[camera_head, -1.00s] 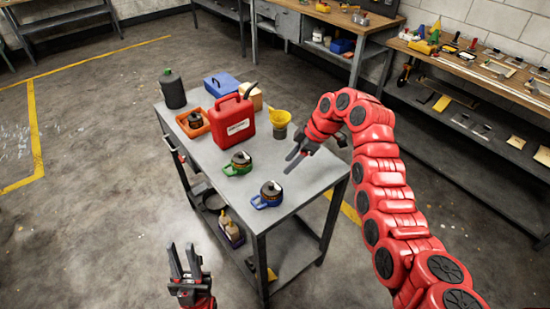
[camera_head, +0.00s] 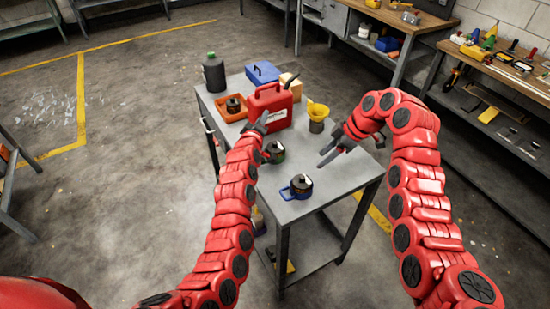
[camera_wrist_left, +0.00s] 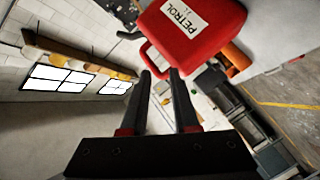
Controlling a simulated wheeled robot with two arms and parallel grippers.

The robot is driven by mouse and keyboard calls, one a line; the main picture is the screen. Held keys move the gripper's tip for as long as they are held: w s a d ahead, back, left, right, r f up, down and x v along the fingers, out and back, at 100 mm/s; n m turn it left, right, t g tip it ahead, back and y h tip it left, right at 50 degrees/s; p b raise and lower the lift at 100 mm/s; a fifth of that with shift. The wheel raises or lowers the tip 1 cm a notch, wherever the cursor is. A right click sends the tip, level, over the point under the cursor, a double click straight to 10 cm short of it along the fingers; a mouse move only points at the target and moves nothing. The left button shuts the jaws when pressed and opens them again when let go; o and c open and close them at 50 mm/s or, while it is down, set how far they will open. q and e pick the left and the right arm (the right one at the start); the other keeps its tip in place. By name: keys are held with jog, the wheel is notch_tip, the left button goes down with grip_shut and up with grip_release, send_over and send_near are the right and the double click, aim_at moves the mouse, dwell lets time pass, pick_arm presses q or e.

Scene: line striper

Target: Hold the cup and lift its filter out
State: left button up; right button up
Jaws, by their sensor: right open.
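A grey cup (camera_head: 316,127) stands upright on the grey table, right of the red petrol can. A yellow funnel-shaped filter (camera_head: 318,109) sits in its mouth. My left gripper (camera_head: 262,122) is in front of the can, left of the cup and apart from it. In the left wrist view its two fingers (camera_wrist_left: 161,75) are spread with nothing held, and I cannot make out the cup there. My right gripper (camera_head: 326,155) is open and empty above the table, in front and slightly right of the cup.
The red petrol can (camera_head: 270,103) stands between my left gripper and the table's back. A green-marked pot (camera_head: 274,152) is partly behind my left arm. A blue-handled pot (camera_head: 300,186) is near the front edge. An orange tray (camera_head: 224,116), dark bottle (camera_head: 214,72) and blue box (camera_head: 262,73) stand behind.

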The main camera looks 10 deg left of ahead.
pick_arm(q)
jog(key=d+r+m+g+h, duration=0.1)
jog(key=d+g+h, duration=0.1)
jog(key=d+g, duration=0.25)
jog(key=m+g+y, duration=0.2)
jog(key=g, duration=0.9)
send_over(283, 194)
jog(key=s+a, duration=0.2)
jog(key=f, duration=0.5)
jog(key=w+d+f, duration=0.1)
jog(key=f, duration=0.5)
jog(key=w+f, duration=0.1)
jog(key=f, duration=0.4)
jog(key=shift+d+f, duration=0.2)
jog(key=shift+d, duration=0.15)
